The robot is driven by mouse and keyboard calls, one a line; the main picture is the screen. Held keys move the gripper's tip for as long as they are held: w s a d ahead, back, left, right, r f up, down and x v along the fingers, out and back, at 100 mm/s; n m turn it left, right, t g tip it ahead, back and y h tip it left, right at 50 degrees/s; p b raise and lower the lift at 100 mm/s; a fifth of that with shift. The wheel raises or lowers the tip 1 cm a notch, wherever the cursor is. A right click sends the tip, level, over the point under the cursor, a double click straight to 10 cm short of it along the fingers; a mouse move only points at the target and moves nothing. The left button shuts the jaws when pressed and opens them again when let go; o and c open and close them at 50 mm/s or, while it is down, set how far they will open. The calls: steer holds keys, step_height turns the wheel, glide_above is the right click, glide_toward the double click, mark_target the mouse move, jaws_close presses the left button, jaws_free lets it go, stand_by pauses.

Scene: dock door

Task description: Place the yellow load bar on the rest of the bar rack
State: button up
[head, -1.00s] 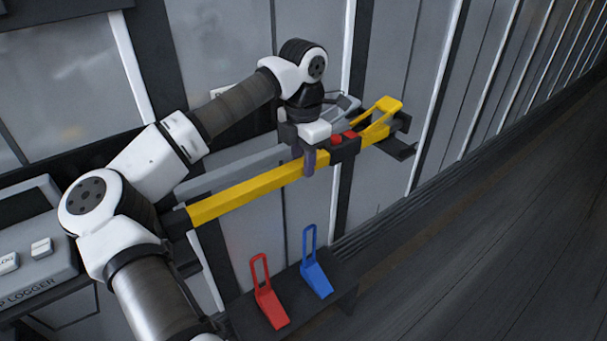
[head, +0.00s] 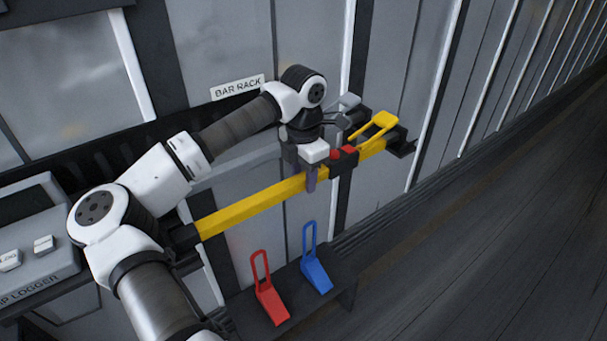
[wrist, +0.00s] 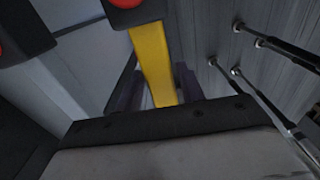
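The yellow load bar (head: 250,208) runs slantwise along the wall in the head view, with black ends, a yellow lever and red buttons near its right end. My gripper (head: 311,182) comes down on it right of its middle. In the wrist view the bar (wrist: 155,65) passes between the two dark fingers of my gripper (wrist: 157,92), which are closed about it. The bar rack is on the wall under its sign (head: 237,88). A black bracket (head: 405,149) shows close at the bar's right end. I cannot tell whether the bar touches it.
A grey bar with a grey lever (head: 348,101) lies behind the yellow one, close to the wall. Below stands a dark bench with a red wedge (head: 271,304) and a blue wedge (head: 317,275). A grey logger box (head: 40,265) is at left. The floor at right is clear.

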mark_target(304, 176)
steer(key=shift+o, duration=0.9)
steer(key=shift+r, duration=0.25)
step_height(304, 176, up, 12)
steer(key=b, duration=0.1)
